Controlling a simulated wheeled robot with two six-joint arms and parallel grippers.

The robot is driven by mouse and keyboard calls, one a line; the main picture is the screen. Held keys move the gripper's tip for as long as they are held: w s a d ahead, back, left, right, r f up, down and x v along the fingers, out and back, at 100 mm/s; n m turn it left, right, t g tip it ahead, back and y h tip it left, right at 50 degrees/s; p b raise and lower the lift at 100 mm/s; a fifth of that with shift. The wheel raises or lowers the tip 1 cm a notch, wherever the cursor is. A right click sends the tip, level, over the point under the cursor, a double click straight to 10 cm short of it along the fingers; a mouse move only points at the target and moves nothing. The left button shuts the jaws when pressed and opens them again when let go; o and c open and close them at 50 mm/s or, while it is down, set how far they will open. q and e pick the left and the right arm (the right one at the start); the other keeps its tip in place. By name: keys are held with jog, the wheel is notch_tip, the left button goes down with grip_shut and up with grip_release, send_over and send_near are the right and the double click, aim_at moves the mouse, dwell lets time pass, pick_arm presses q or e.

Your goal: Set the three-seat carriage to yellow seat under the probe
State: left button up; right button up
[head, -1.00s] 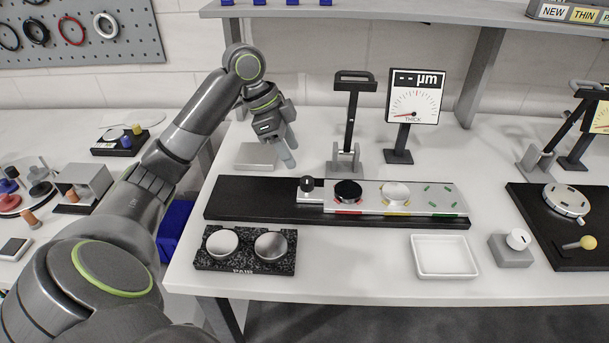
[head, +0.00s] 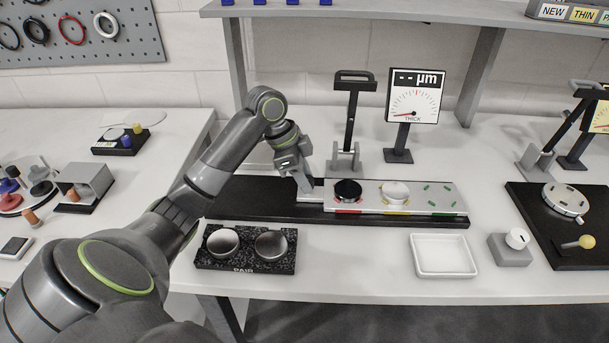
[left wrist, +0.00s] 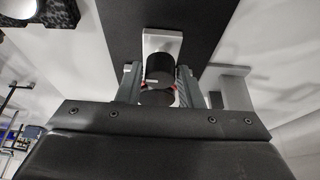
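The three-seat carriage (head: 415,196) is a pale plate on a dark rail (head: 250,199). Its red-marked seat holds a black disc (head: 348,189), its yellow-marked seat a white disc (head: 396,192), and its green-marked end seat looks empty. The probe stand (head: 346,150) stands behind, in line with the red seat. My left gripper (head: 306,187) is at the carriage's left end, hiding the knob in the head view. The left wrist view shows the black knob (left wrist: 160,66) between the fingers of the open gripper (left wrist: 160,80), with narrow gaps beside it. My right gripper is not in view.
A dial gauge (head: 414,95) stands behind the carriage. In front are a speckled block (head: 245,262) with two round discs, an empty white tray (head: 444,256) and a grey block with a white knob (head: 512,250). The rail's left stretch is bare.

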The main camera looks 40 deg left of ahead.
pick_arm(q)
grip_shut()
jog(key=shift+s+a+r+p, duration=0.1)
jog(key=shift+s+a+p, duration=0.1)
jog(key=shift+a+p, duration=0.15)
jog(key=s+a+p, duration=0.1)
jog(key=a, duration=0.1)
jog(key=s+a+p, duration=0.2)
jog(key=a, duration=0.1)
jog(key=s+a+p, duration=0.2)
jog(key=a, duration=0.1)
jog(key=shift+s+a, duration=0.1)
jog(key=shift+a, duration=0.1)
jog(key=shift+s+a, duration=0.1)
jog(key=shift+a, duration=0.15)
jog(key=shift+d, duration=0.1)
jog(key=shift+o, duration=0.7)
grip_release()
jog(key=shift+o, duration=1.4)
